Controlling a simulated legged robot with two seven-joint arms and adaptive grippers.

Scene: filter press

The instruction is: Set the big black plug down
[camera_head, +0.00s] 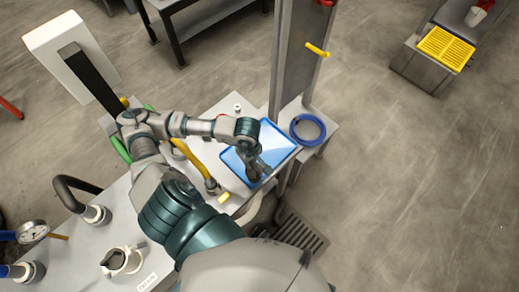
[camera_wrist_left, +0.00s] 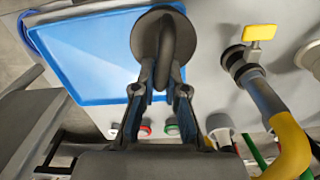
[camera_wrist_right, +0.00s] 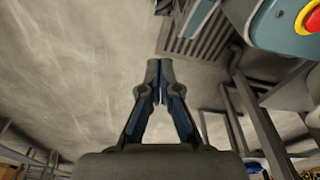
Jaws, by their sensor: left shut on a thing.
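The big black plug (camera_wrist_left: 150,38) is a dark grey disc with a loop handle. My left gripper (camera_wrist_left: 163,80) is shut on the loop in the left wrist view. In the head view my left gripper (camera_head: 257,170) is over the near part of the blue tray (camera_head: 281,143), and the plug is mostly hidden there. The tray also shows in the left wrist view (camera_wrist_left: 85,60), behind and left of the plug. I cannot tell whether the plug touches the tray. My right gripper (camera_wrist_right: 159,66) is empty over the floor, its fingertips together.
A blue ring (camera_head: 307,128) lies right of the tray, near a metal post (camera_head: 293,60). A yellow-handled pipe valve (camera_wrist_left: 260,33) stands close right of the plug in the left wrist view. A pressure gauge (camera_head: 32,231) and pipes are at left. A floor grate (camera_head: 300,235) lies below.

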